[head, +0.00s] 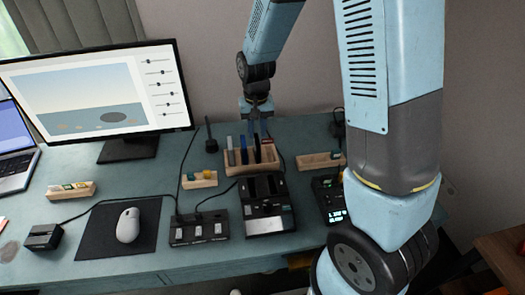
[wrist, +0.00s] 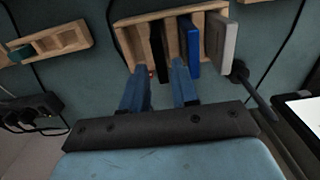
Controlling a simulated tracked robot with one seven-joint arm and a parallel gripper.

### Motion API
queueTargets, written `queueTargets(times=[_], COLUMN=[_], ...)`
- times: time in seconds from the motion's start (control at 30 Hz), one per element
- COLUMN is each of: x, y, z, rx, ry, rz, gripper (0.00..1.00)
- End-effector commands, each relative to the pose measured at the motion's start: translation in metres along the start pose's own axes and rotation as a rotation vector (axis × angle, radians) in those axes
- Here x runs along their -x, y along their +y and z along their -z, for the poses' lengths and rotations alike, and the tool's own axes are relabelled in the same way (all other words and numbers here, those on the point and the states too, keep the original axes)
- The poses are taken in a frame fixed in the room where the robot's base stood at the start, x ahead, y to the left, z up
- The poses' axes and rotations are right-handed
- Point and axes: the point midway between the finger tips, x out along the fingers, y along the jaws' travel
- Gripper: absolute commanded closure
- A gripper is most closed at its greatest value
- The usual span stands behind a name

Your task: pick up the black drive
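The black drive (wrist: 184,38) stands in a slot of the wooden rack (wrist: 160,17) in the wrist view. A blue drive (wrist: 212,45) and a grey drive (wrist: 228,45) stand beside it, to its right. My gripper (wrist: 158,78) is open, its two blue fingers apart with no drive clearly held between them. In the head view my gripper (head: 258,124) points down just above the rack (head: 252,167), partly covering the drives.
A black dock (head: 268,210) stands in front of the rack. Small wooden trays stand left (head: 199,180) and right (head: 318,161) of it. A monitor (head: 100,90), mouse (head: 128,225) and power strip (head: 199,229) are further left. Cables cross the table.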

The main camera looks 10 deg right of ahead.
Motion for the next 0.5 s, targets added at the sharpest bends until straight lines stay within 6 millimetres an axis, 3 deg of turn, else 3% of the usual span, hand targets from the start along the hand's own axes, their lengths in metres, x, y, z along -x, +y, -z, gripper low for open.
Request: queueTargets(times=[0.17,0.5], x=[-0.008,-0.047], y=[0.000,0.001], z=[0.000,0.005], rx=[0.000,-0.001], ry=[0.000,-0.002], rz=[0.000,-0.001], gripper=[0.71,0.71])
